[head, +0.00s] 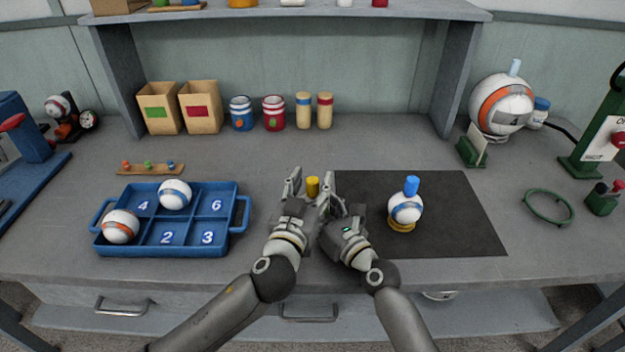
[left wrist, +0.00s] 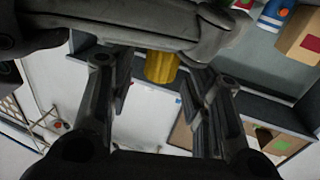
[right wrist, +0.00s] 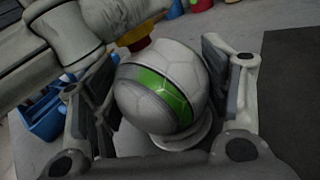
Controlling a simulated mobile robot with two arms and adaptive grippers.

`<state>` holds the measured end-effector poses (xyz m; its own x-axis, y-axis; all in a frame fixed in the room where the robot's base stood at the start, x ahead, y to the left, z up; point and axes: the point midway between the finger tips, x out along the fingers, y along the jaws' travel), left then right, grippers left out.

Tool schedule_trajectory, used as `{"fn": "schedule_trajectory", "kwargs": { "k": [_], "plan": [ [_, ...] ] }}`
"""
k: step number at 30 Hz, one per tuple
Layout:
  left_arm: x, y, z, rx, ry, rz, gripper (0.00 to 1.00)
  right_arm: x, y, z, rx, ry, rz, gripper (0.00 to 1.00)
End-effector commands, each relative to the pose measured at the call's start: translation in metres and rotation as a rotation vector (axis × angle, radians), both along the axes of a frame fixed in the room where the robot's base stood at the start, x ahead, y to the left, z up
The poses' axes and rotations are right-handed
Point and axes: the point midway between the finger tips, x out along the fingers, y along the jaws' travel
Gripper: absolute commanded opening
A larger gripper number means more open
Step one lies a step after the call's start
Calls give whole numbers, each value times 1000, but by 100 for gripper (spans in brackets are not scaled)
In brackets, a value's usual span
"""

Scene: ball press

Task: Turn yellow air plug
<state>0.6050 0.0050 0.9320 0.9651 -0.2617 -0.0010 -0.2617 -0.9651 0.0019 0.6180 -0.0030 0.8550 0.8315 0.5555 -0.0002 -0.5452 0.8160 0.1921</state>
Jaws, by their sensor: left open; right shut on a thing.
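The yellow air plug (head: 313,187) stands upright between the spread fingers of my left gripper (head: 310,183). It also shows between those fingers in the left wrist view (left wrist: 162,67), with a gap visible beside it. My left gripper is open. My right gripper (head: 341,208) is lower and shut on a white ball with a green band (right wrist: 160,90), which shows between its fingers in the right wrist view. In the head view my grippers hide this ball. A yellow part (right wrist: 137,44) shows at the ball's upper edge, partly hidden by my left gripper.
A blue-banded ball with a blue plug (head: 406,207) stands on the dark mat (head: 465,215) at right. A blue numbered tray (head: 124,203) holds two balls at left. A shelf, boxes and cans stand behind. The grey table between tray and grippers is clear.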

Motion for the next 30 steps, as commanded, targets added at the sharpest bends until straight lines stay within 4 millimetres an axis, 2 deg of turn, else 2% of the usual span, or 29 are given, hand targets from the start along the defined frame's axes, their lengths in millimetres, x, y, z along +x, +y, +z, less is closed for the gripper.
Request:
{"fn": "schedule_trajectory", "kwargs": {
  "k": [6, 15, 26, 30],
  "plan": [
    [14, -4, 1, 0, -1, -1, 46, 0, 0, 0, 0, 0, 0, 45],
    [15, -4, 0, 0, 0, -1, 46, 0, 0, 0, 0, 0, 0, 45],
    [15, -4, 0, 0, 0, 0, 1, 0, 0, 0, 0, 0, 0, 45],
    [15, -4, 0, 0, 0, -3, 0, 0, 0, 0, 0, 0, 0, 45]
  ]
}}
